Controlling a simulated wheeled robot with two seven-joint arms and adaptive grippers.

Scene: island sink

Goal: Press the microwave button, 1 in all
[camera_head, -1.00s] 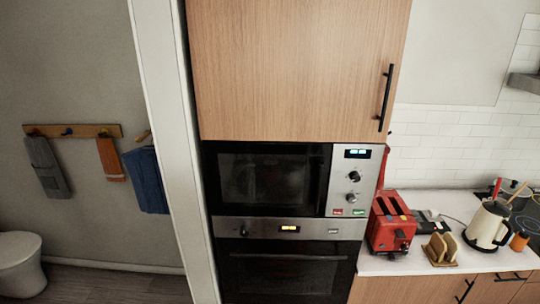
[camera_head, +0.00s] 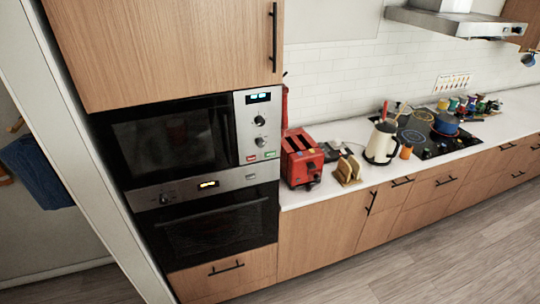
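The microwave (camera_head: 170,143) is built into the tall wooden cabinet at the left of the head view. Its door looks shut. Its steel control panel (camera_head: 248,130) is on the right side, with a small lit display (camera_head: 258,97) at the top and two round knobs below it. At the bottom of the panel are a red button (camera_head: 251,158) and a green button (camera_head: 270,154), side by side. Neither of my grippers shows in the head view.
Below the microwave is an oven (camera_head: 210,232) with a lit display. The wooden floor (camera_head: 440,245) in front is clear.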

